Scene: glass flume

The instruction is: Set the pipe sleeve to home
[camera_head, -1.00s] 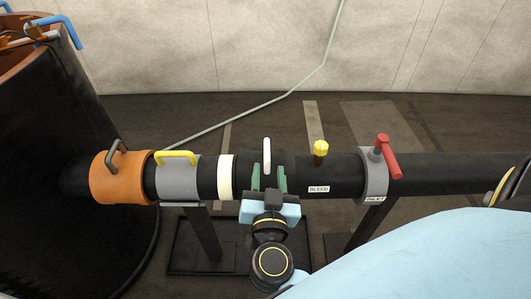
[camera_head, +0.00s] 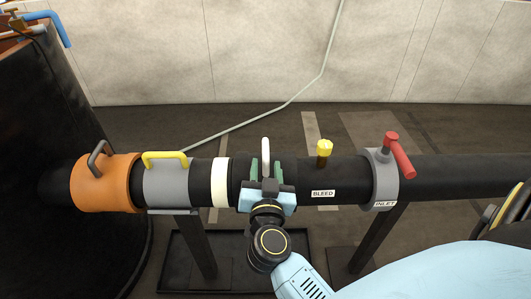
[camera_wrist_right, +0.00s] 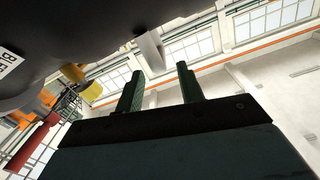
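A black pipe runs across the head view, carrying several collars. A white upright handle (camera_head: 266,152) stands on its dark middle section (camera_head: 240,170); I cannot tell which part is the pipe sleeve. My right gripper (camera_head: 265,164) is at this handle from the near side, its green fingers open on either side of it. In the right wrist view the fingers (camera_wrist_right: 160,75) are apart, with the pale handle (camera_wrist_right: 150,50) showing between and beyond their tips; contact is not visible. My left gripper is not in view.
To the left are a white ring (camera_head: 220,182), a grey collar with a yellow handle (camera_head: 178,160) and an orange collar (camera_head: 106,184). To the right are a yellow-capped bleed stub (camera_head: 324,150) and a grey inlet collar with a red lever (camera_head: 399,158). A black tank (camera_head: 60,230) stands left.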

